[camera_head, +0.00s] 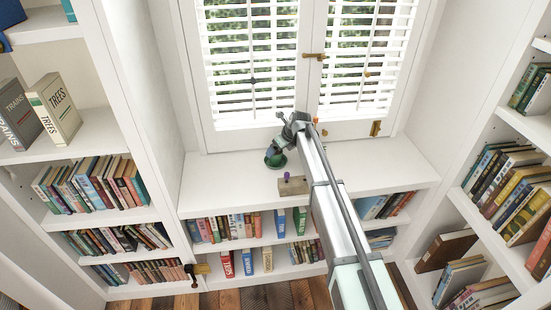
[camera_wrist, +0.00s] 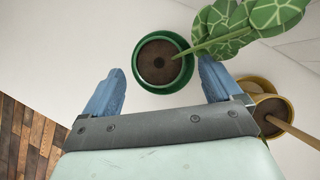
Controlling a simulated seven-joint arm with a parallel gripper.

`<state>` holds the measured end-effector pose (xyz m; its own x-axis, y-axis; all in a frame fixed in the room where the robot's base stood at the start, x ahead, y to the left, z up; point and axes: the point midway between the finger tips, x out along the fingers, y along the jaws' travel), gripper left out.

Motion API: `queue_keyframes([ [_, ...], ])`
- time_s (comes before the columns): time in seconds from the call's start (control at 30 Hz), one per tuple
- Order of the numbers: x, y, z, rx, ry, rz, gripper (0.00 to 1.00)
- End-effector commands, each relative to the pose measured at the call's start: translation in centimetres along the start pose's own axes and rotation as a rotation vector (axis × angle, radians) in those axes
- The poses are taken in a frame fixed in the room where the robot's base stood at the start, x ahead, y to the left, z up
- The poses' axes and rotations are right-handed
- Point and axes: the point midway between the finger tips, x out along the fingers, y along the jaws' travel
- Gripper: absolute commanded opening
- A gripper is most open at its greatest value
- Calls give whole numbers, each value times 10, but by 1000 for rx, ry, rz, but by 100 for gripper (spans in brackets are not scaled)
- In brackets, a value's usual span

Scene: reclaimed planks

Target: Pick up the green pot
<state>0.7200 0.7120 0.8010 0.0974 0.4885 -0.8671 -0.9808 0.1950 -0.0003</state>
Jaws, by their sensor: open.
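The green pot (camera_wrist: 139,70) is round, with dark soil and a patterned leafy plant (camera_wrist: 245,25) growing from it. In the wrist view it lies just beyond and between the two blue fingertips of my gripper (camera_wrist: 160,82). My gripper is open, with nothing between its fingers that I can see held. In the head view the green pot (camera_head: 275,159) stands on the white window ledge, partly hidden by my gripper (camera_head: 283,140) above it. The right finger overlaps the plant's stem side in the wrist view.
A yellow pot (camera_wrist: 262,103) with a brown stem sits right of my gripper in the wrist view. A small brown block with a purple top (camera_head: 292,186) is near the ledge (camera_head: 215,178) front. Bookshelves flank both sides; the ledge's left part is clear.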

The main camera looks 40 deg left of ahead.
Motion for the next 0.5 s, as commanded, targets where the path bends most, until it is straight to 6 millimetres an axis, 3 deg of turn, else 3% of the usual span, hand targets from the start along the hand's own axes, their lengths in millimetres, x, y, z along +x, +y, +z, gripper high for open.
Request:
queue_keyframes([
  [0.3,40,0,2,0,1,0,92],
  [0.5,42,1,1,0,0,0,92],
])
